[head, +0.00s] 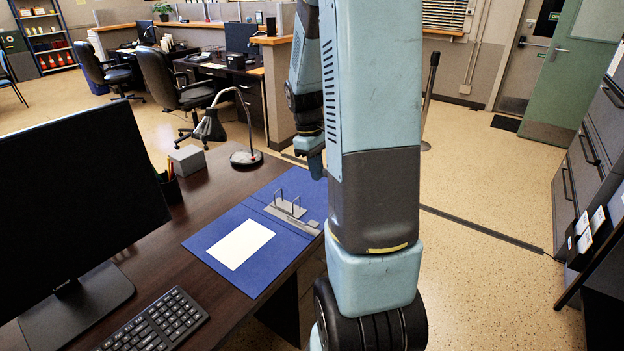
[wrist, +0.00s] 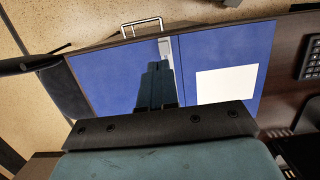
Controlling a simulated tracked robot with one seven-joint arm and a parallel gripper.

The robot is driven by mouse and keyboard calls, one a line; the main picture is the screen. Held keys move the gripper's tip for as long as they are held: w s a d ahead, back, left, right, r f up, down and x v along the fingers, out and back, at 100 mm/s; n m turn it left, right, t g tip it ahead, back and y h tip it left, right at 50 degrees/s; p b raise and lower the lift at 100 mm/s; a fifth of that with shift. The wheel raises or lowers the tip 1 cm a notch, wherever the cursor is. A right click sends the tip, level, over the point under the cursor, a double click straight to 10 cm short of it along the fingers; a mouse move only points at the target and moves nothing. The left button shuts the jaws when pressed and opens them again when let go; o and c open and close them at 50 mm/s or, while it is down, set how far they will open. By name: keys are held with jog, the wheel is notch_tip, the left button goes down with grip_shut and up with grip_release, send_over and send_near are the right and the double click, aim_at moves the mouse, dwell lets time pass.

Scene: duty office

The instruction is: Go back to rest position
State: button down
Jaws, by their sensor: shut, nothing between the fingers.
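My gripper shows in the wrist view (wrist: 155,85) with its dark fingers together and nothing between them. It points toward an open blue binder (head: 212,230) that lies on the brown desk (head: 160,262). In the head view my arm stands upright in front of the desk's right side and hides part of the gripper. The binder also shows in the wrist view (wrist: 110,75), with a white sheet (wrist: 226,85) on one cover. Its metal rings (head: 287,204) stand open. The gripper appears above the binder; the exact gap cannot be told.
A monitor (head: 70,195) and keyboard (head: 155,322) occupy the desk's left and front. A desk lamp (head: 246,157), a pen cup (head: 170,188) and a grey box (head: 187,160) stand behind the binder. Dark cabinets (head: 590,160) stand at right. Speckled floor (head: 480,190) lies open between.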

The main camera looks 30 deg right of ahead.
jog(key=shift+s+r, duration=0.2)
jog(key=shift+r, duration=0.2)
jog(key=shift+d, duration=0.1)
jog(key=s+a+r+m+t, duration=0.4)
jog(key=s+a+r+t, duration=0.3)
jog(key=s+a+r, duration=0.9)
notch_tip(320, 180, up, 3)
jog(key=shift+s+a+f+y, duration=0.1)
jog(key=shift+s+a+y, duration=0.25)
jog(key=shift+a, duration=0.8)
jog(key=shift+w+a, duration=0.1)
